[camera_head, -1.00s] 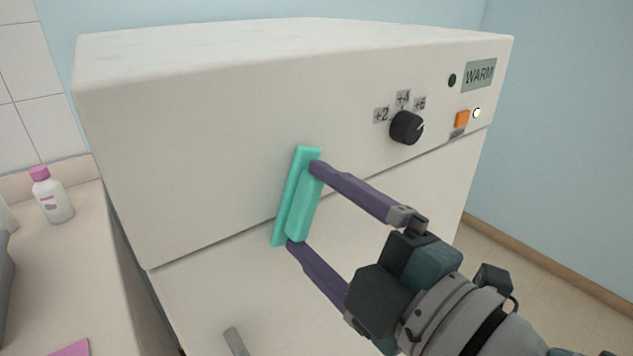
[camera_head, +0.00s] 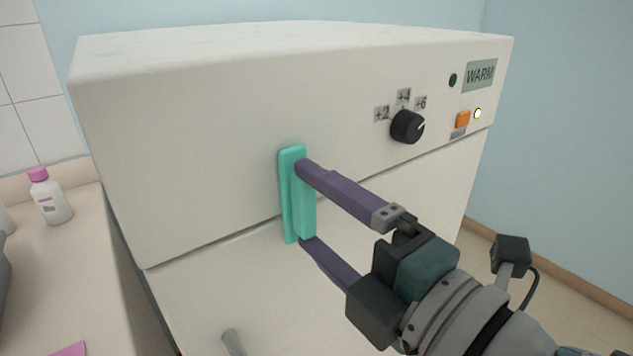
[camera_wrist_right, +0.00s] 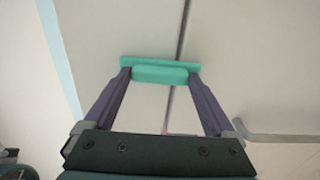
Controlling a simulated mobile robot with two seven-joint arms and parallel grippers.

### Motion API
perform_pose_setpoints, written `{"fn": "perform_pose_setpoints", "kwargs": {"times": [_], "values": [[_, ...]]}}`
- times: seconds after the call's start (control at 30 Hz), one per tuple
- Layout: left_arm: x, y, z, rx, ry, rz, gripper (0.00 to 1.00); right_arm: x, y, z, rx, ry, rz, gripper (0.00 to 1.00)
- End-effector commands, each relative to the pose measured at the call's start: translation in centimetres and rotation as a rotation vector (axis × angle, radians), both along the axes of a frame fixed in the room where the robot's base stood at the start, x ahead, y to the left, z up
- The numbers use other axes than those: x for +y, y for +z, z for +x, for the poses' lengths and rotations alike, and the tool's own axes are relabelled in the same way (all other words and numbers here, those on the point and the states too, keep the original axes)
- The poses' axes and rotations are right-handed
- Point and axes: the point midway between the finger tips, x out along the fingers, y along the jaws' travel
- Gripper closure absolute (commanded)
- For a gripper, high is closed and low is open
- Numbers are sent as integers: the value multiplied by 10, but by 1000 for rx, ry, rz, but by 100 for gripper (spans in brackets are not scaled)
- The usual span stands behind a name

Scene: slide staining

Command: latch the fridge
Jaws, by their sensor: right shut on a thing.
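The white fridge (camera_head: 200,140) fills the middle of the head view, with a seam between its upper panel and the door (camera_head: 390,215) below. A teal latch (camera_head: 298,195) sits across this seam and stands nearly upright. My right gripper (camera_head: 303,205) has one finger at the latch's upper end and one at its lower end, shut on it. In the right wrist view the latch (camera_wrist_right: 160,72) lies between both fingertips and crosses the dark seam. My left gripper is not in view.
A grey handle (camera_head: 233,342) is low on the door. A counter with a pink-capped bottle (camera_head: 50,197) stands at left.

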Motion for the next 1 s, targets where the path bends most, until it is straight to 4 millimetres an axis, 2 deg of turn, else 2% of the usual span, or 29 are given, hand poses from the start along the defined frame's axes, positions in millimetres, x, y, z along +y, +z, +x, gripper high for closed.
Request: {"fn": "perform_pose_setpoints", "kwargs": {"times": [0.17,0.2,0.27,0.6,1.0], "values": [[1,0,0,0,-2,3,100,0,0,0,-6,1,-8,66],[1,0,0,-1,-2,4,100,0,0,0,-6,1,-8,7],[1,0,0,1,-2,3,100,0,0,0,-5,1,-7,0],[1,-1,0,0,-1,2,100,-4,-1,-6,-3,0,-4,0],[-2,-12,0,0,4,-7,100,-47,-3,-66,-1,2,-5,0]]}}
